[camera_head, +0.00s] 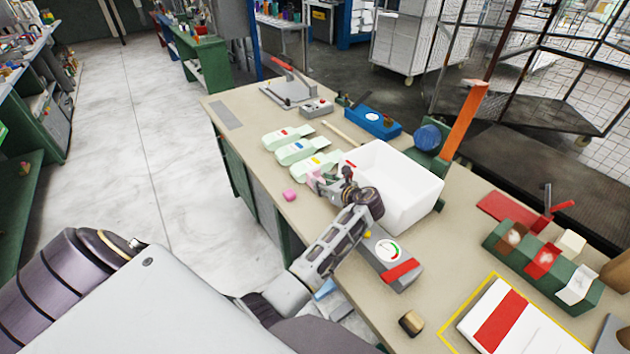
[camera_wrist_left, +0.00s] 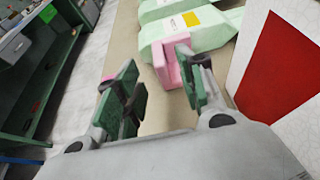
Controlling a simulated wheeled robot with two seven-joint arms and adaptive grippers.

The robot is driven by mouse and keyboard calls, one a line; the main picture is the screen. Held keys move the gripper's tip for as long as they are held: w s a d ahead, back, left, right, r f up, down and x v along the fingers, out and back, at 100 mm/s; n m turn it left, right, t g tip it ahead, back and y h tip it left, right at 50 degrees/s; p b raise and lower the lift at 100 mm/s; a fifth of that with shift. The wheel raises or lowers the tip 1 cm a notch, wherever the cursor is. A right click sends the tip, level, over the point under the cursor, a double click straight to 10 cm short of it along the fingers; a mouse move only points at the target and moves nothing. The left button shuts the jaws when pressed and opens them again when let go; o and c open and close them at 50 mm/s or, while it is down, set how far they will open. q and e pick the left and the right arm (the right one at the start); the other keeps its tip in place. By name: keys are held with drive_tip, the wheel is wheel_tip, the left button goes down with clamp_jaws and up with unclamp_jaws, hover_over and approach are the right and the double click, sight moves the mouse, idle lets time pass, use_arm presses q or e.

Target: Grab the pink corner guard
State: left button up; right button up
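The pink corner guard (camera_wrist_left: 168,62) is an L-shaped pink piece in the left wrist view, standing against the end of a pale green foam piece. In the head view it shows as a bit of pink (camera_head: 313,179) partly hidden by the gripper. My left gripper (camera_wrist_left: 157,80) is open, with its green finger pads apart. The guard lies ahead between the fingertips, close to the right-hand finger, which hides part of it. Whether they touch I cannot tell. In the head view my left gripper (camera_head: 326,182) is low over the table beside the white bin. My right gripper is out of view.
A smaller pink piece (camera_head: 290,195) lies near the table's left edge. Several pale green foam pieces (camera_head: 296,151) lie beyond the gripper. A white bin (camera_head: 415,196) stands close on its right, and a grey gauge box (camera_head: 391,261) sits nearer me.

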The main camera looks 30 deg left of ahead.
use_arm(q)
drive_tip(key=shift+a, duration=0.1)
drive_tip(key=shift+f+p+x, duration=0.25)
drive_tip(key=shift+p+x, duration=0.1)
drive_tip(key=shift+x, duration=2.15)
clamp_jaws()
